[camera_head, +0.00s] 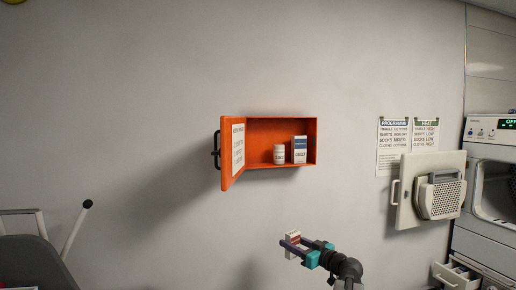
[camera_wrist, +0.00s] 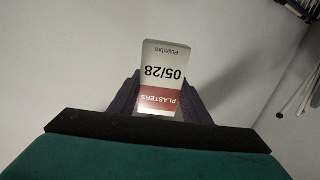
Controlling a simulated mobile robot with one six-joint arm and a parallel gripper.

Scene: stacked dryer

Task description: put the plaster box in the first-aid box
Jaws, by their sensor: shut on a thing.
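The plaster box (camera_wrist: 163,75) is a small white box with a red band, marked "PLASTERS" and "05/28" upside down in the wrist view. My gripper (camera_wrist: 158,98) is shut on it, with one dark finger on each side. In the head view my gripper (camera_head: 295,244) holds the plaster box (camera_head: 292,240) in front of the wall, below and right of the first-aid box. The orange first-aid box (camera_head: 283,119) is mounted on the wall. Its door (camera_head: 227,150) stands open to the left.
Inside the first-aid box, a white bottle (camera_head: 279,154) and a white-and-blue carton (camera_head: 299,149) stand toward the right; its left part is free. At right are a dryer (camera_head: 488,155) with its door (camera_head: 430,190) open and an open drawer (camera_head: 455,275).

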